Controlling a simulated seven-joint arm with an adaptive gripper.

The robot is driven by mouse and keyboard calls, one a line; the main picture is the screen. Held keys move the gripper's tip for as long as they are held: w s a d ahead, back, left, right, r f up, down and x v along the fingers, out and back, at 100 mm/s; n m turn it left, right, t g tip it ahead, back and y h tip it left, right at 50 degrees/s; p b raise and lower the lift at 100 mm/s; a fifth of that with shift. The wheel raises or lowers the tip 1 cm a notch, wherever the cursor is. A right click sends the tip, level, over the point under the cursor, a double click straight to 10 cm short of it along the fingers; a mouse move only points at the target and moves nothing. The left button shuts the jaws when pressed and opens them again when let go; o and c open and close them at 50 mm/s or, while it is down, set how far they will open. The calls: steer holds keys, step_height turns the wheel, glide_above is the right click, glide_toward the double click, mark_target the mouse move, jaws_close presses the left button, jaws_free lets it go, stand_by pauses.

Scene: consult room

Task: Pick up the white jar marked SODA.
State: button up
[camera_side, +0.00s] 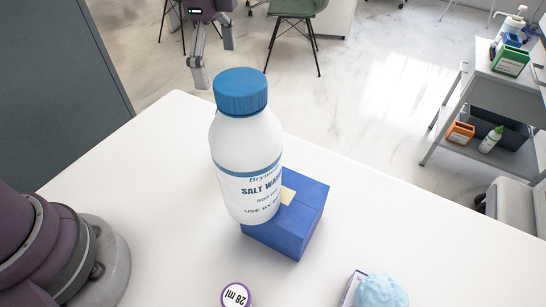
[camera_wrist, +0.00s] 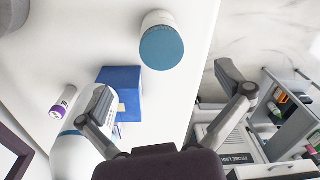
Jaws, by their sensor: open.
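In the wrist view a white jar with a flat teal lid (camera_wrist: 162,47) stands on the table near its edge. Its marking does not show, so I cannot read SODA on it. I do not see this jar in the side view, where the large bottle may hide it. My gripper (camera_wrist: 165,82) is open and empty; the lid lies slightly above the gap between its fingers in the wrist picture. In the side view my gripper (camera_side: 213,62) shows at the top, beyond the bottle.
A tall white SALT WATER bottle (camera_side: 232,150) with a blue cap stands by a blue box (camera_side: 308,215). A small purple-and-white vial (camera_wrist: 62,102) is nearby. A light-blue lumpy item (camera_side: 382,291) is at the side view's bottom. The white table (camera_side: 150,160) ends near the jar.

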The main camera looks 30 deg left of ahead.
steer(key=shift+w+d+f+m+g, duration=0.15)
steer(key=shift+w+d+f+m, duration=0.15)
steer(key=shift+f, duration=0.3)
steer(key=shift+w+d+f+m+g, duration=0.1)
steer(key=shift+w+f+m+g, duration=0.05)
steer(key=shift+f+m, duration=0.35)
steer(key=f, duration=1)
steer(key=shift+s+d, duration=0.1)
steer(key=shift+d, duration=0.1)
steer(key=shift+c, duration=0.3)
steer(key=c, duration=1.2)
